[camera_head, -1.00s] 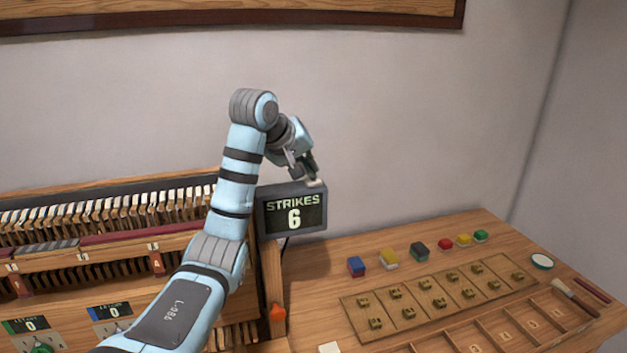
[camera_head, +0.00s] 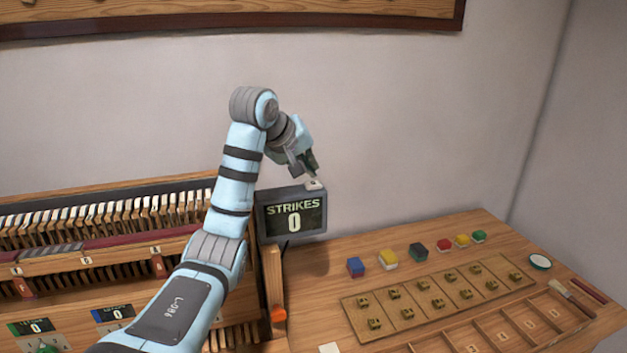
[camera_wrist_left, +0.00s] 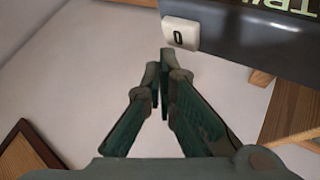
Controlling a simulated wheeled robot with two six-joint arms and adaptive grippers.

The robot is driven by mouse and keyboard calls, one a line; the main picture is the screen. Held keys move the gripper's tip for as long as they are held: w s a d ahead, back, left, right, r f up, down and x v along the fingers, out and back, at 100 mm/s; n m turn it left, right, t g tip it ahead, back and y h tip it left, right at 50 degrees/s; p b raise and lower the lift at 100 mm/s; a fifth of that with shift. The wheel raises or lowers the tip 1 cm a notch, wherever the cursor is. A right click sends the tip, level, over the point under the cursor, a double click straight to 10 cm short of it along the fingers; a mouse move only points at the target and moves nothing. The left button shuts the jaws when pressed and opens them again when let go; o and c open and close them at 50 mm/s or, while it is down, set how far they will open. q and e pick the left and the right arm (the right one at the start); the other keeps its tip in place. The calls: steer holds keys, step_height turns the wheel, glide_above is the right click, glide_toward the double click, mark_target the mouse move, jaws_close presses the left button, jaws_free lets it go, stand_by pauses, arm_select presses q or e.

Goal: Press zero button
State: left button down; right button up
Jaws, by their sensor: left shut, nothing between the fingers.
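The strikes counter (camera_head: 293,215) is a dark box whose display reads "STRIKES 0". A small white zero button (camera_head: 315,184) sits on its top right edge. In the left wrist view the button (camera_wrist_left: 180,33) shows a "0" on its face. My left gripper (camera_head: 313,172) is shut and empty, just above the button in the head view. In the left wrist view its fingertips (camera_wrist_left: 160,60) are close beside the button, with a small gap visible. My right gripper is in neither view.
A piano action (camera_head: 100,225) with rows of keys and hammers stands at left. On the wooden table at right are several coloured blocks (camera_head: 388,259), a board of brass pieces (camera_head: 440,300), a compartment tray (camera_head: 520,325) and a brush (camera_head: 560,288).

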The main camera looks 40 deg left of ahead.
mark_target(309, 182)
arm_select(q)
step_height(309, 182, up, 5)
steer(key=p, duration=0.5)
steer(key=shift+r, duration=0.1)
steer(key=shift+f, duration=0.2)
stand_by(0.5)
